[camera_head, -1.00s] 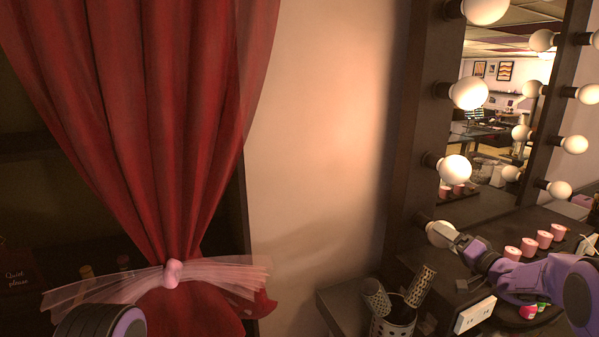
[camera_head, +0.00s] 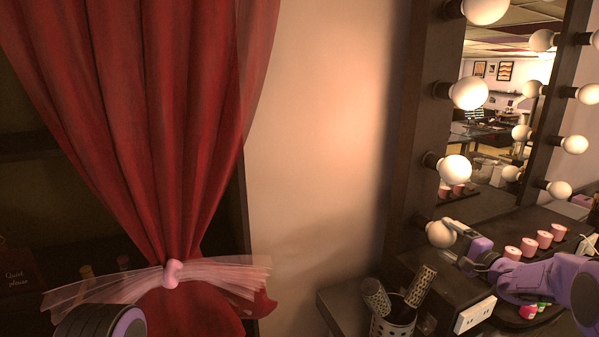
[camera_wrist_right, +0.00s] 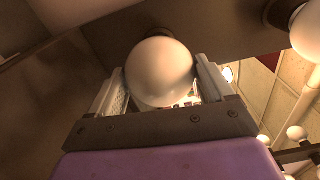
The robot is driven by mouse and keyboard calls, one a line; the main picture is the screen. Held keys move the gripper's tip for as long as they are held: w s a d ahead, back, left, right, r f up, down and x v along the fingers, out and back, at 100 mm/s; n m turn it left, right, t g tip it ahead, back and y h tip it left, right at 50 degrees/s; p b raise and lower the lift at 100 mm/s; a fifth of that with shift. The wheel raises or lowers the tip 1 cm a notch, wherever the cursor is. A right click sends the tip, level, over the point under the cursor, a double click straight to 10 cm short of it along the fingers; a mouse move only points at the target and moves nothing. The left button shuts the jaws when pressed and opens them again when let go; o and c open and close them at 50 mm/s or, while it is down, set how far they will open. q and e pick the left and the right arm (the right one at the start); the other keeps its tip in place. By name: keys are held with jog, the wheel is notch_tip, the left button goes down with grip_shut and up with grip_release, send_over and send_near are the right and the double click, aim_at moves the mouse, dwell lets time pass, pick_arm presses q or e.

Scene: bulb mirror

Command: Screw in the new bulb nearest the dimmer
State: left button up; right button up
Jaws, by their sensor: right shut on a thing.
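A white round bulb (camera_head: 440,234) sits at the lowest place on the left side of the mirror frame (camera_head: 407,150). It looks dimmer than the lit bulbs above it. My right gripper (camera_head: 446,235) is shut on it. In the right wrist view the bulb (camera_wrist_right: 161,72) lies between the two pale fingers (camera_wrist_right: 163,85), with a dark socket (camera_wrist_right: 158,37) just behind it. How deep the bulb's base sits in the socket is hidden. My left gripper is out of view; only part of my left arm shows at the bottom left. I cannot make out the dimmer for sure.
Lit bulbs (camera_head: 455,169) line the frame above. Several pink cylinders (camera_head: 529,247) stand on the table right of my gripper. A perforated metal cup (camera_head: 392,321) and a white outlet-like panel (camera_head: 475,314) are below. A red curtain (camera_head: 150,120) hangs at the left.

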jog(key=o, duration=0.9)
jog(key=shift+r, duration=0.1)
